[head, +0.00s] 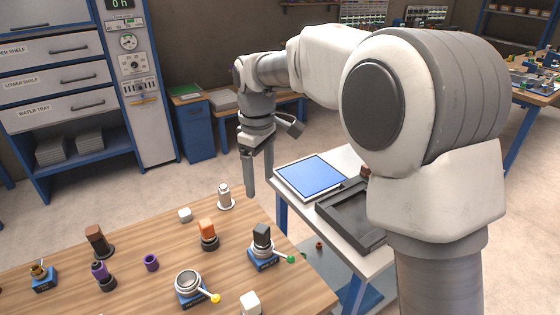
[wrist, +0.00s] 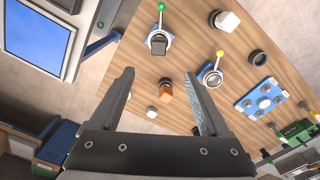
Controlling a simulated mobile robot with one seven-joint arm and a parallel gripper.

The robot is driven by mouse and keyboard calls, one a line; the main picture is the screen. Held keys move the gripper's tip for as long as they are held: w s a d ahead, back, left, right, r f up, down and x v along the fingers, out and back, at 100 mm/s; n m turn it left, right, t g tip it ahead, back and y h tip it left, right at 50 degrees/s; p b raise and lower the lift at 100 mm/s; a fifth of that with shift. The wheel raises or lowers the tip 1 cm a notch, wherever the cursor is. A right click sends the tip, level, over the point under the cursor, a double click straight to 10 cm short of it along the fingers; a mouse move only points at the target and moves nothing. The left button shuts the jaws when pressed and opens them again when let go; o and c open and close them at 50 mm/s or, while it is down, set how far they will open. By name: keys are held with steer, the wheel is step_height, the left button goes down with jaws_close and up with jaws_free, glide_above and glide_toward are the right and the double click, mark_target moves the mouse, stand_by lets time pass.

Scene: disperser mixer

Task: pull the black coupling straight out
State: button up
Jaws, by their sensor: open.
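The black coupling (head: 262,236) is a dark block seated upright in a round metal socket on a blue base (head: 264,259) with a green-knobbed lever (head: 290,259), near the table's right edge. In the wrist view, the coupling (wrist: 158,43) shows from above, beyond the fingertips, with the green-knobbed lever (wrist: 161,10) beside it. My gripper (head: 259,176) hangs past the table's far edge, fingers pointing down, higher than and apart from the coupling. The wrist view shows my gripper (wrist: 159,73) open with nothing between its fingers. How deep the coupling sits is hidden by the socket.
An orange-topped piece (head: 207,232) stands left of the coupling, and a white-grey peg (head: 224,196) behind. A yellow-knobbed socket (head: 189,284) and white block (head: 250,303) are nearer. A side table with a blue-faced panel (head: 312,175) and dark tray (head: 350,218) stands right.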

mark_target(261, 228)
steer(key=f, duration=0.6)
steer(key=f+b, duration=0.1)
steer(key=f, duration=0.5)
steer(key=f+b, duration=0.1)
steer(key=f, duration=0.5)
steer(key=shift+w+a+f, duration=0.15)
steer(key=shift+w+a, duration=0.05)
steer(key=shift+w, duration=0.15)
jaws_close()
steer(key=c, duration=0.8)
jaws_free()
jaws_close()
steer(key=shift+r, duration=0.2)
steer(key=shift+r+p, duration=2.05)
steer(key=shift+r, duration=0.85)
